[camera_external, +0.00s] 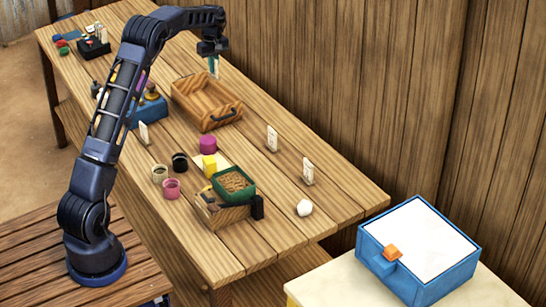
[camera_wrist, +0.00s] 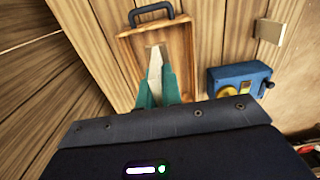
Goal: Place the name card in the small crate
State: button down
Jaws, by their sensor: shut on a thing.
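My gripper (camera_external: 214,62) has teal fingers and is shut on a small pale card, the name card (camera_wrist: 154,63). The card points away from my wrist between the fingertips and shows only as a narrow light strip in the external view. It is held in the air. In the wrist view, the fingers and card overlap an open, empty wooden crate with a dark handle (camera_wrist: 123,55). That crate (camera_external: 180,92) lies on the table below my gripper in the external view. A smaller wooden box (camera_external: 222,217) near the table's front end has a green tray over it.
Other pale cards stand upright at the right (camera_external: 272,138) and left (camera_external: 144,133). A blue box with knobs (camera_wrist: 236,86) is beside the handled crate. Pots, a magenta cylinder (camera_external: 208,144) and a white lump (camera_external: 304,208) stand nearer. A plank wall runs behind the table.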

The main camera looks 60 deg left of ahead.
jog(key=s+a, duration=0.2)
jog(key=a, duration=0.3)
notch_tip(320, 180, down, 20)
jog(key=shift+w+r, duration=0.1)
dwell(0.4)
jog(key=c, duration=1.6)
grip_release()
jog(key=shift+c, duration=0.2)
jog(key=shift+o, duration=0.4)
